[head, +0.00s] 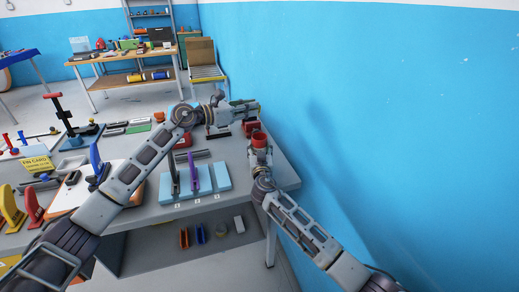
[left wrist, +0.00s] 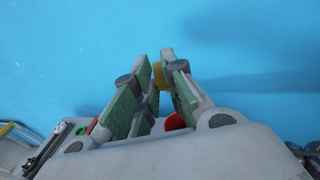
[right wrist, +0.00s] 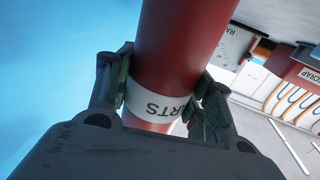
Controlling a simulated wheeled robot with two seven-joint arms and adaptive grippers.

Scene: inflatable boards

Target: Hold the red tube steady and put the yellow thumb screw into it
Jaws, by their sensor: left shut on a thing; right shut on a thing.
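The red tube (head: 259,140) stands in my right gripper (head: 260,152) near the table's right end. In the right wrist view the red tube (right wrist: 180,45) has a white label with "ARTS" readable, and the fingers of my right gripper (right wrist: 160,105) close on both sides of it. My left gripper (head: 254,107) is higher, beyond the tube in the head view. In the left wrist view my left gripper (left wrist: 158,72) is shut on the yellow thumb screw (left wrist: 158,76), mostly hidden by the fingers. The red tube (left wrist: 175,122) shows below and behind these fingers, apart from the screw.
A blue wall (head: 400,110) rises close on the right. Red and yellow clamps (head: 33,205) stand at the left.

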